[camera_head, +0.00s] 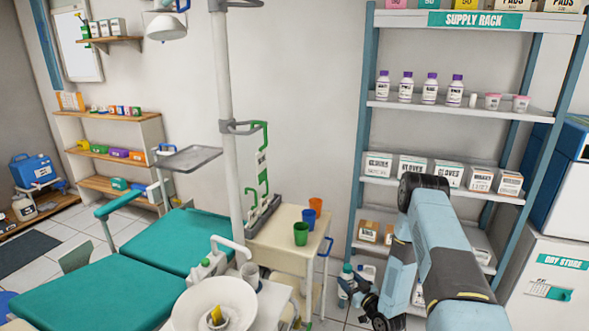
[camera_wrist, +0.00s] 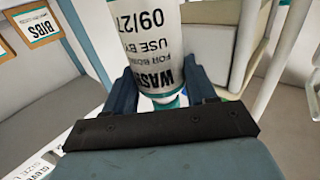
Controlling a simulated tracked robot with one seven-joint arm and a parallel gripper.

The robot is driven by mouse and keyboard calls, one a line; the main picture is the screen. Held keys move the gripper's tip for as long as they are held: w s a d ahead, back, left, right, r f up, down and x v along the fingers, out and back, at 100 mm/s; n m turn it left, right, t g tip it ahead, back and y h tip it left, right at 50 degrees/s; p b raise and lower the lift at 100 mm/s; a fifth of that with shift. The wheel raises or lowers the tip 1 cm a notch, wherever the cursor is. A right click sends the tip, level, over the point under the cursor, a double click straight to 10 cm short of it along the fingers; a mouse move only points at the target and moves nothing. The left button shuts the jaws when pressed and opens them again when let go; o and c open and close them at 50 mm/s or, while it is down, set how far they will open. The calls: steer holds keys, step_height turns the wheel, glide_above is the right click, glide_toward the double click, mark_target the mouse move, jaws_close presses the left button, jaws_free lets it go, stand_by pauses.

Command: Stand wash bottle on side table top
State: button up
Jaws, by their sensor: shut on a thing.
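The wash bottle (camera_wrist: 160,35), white with dark print and a teal part, is between the fingers of my gripper (camera_wrist: 160,88) in the wrist view. My gripper is shut on its body. In the head view my gripper (camera_head: 357,291) is low, in front of the rack and right of the side table, with the bottle (camera_head: 346,281) small and partly hidden at its left. The side table top (camera_head: 268,240) is pale wood and lies higher in the picture, to the left of the bottle. Green, orange and blue cups stand on it.
The supply rack (camera_head: 443,108) with bottles and boxes stands behind my arm. The teal dental chair (camera_head: 180,240) and a white basin (camera_head: 213,300) are left of the side table. A blue rail (camera_head: 325,262) runs at the table's right side. The table's front part looks clear.

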steer(key=r+m+h, duration=0.1)
steer(key=r, duration=0.2)
steer(key=w+r+t+h, duration=0.1)
steer(key=r, duration=0.2)
steer(key=w+d+r+m+h, duration=0.1)
steer(key=r, duration=0.2)
steer(key=shift+d+r+m+t+h, duration=0.1)
steer(key=shift+r+m+t+h, duration=0.2)
steer(key=shift+r+h, duration=0.1)
step_height(320, 180, up, 10)
steer(key=s+d+m+h, duration=0.1)
steer(key=d+m+h, duration=0.1)
steer(key=m+h, duration=0.1)
steer(key=shift+s+r+t+h, duration=0.2)
steer(key=shift+s+t+h, duration=0.15)
steer(key=shift+h, duration=0.45)
steer(key=shift+s, duration=0.1)
